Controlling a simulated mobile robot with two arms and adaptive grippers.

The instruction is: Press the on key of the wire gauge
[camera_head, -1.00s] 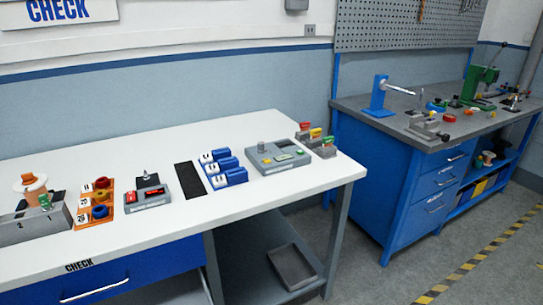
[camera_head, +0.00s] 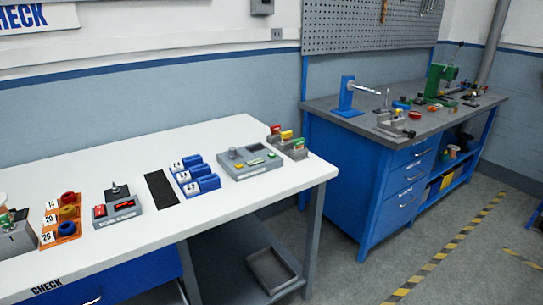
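A small grey device (camera_head: 117,208) sits on the white table, with a dark post on top, a dark display with red marks and a red key (camera_head: 100,211) at its left front. Its front label is too small to read. I cannot tell for certain which is the wire gauge; the small one looks likelier. Neither of my grippers is in view.
The white table (camera_head: 130,257) also carries an orange rack (camera_head: 60,236) with coloured rings, a black mat (camera_head: 161,191), blue holders (camera_head: 195,177) and coloured blocks (camera_head: 288,142). A blue workbench (camera_head: 340,185) stands right. The table's front strip is clear.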

